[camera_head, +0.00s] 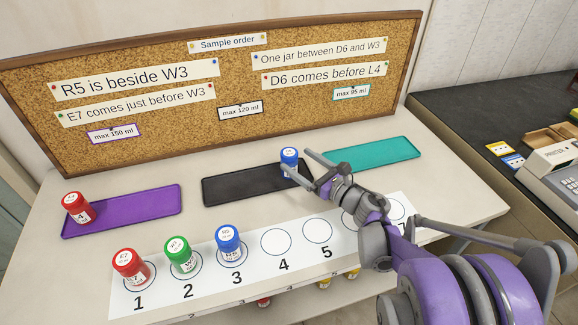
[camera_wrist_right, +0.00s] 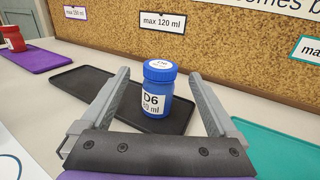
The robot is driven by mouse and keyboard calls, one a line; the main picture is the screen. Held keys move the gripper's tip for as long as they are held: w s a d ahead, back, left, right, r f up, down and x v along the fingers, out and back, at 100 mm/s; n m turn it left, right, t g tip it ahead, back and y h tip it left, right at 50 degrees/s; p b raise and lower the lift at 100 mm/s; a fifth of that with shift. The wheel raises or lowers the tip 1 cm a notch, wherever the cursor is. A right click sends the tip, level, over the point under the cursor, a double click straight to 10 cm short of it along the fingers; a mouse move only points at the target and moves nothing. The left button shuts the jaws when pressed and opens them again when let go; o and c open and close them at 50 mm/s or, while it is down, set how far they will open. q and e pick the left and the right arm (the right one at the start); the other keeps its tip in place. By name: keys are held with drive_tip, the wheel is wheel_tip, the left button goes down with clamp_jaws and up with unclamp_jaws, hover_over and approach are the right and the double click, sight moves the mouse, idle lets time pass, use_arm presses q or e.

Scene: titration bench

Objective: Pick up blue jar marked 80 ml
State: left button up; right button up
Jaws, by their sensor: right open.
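A blue jar (camera_head: 289,158) stands upright on the black tray (camera_head: 225,190). In the right wrist view the blue jar (camera_wrist_right: 158,98) has a white label reading D6 and what looks like 80 ml, the first digit being unclear. My right gripper (camera_head: 297,162) is open and empty at this jar. In the right wrist view its fingers (camera_wrist_right: 158,76) show on either side of the jar, with a gap to each. The jar stands on the tray and is not gripped. My left gripper is not in view.
A numbered strip (camera_head: 263,277) holds red jar E7 (camera_head: 129,264), green jar W3 (camera_head: 180,255) and blue jar R5 (camera_head: 229,243) on circles 1 to 3. Another red jar (camera_head: 77,209) stands on the purple tray (camera_head: 140,208). The teal tray (camera_head: 372,154) is empty. A corkboard (camera_head: 225,100) stands behind.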

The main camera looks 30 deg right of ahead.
sight(289, 155)
drive_tip(key=x, duration=0.4)
drive_tip(key=shift+w+f+b, duration=0.15)
drive_tip(key=shift+w+b, duration=0.15)
drive_tip(key=shift+w, duration=0.05)
clamp_jaws()
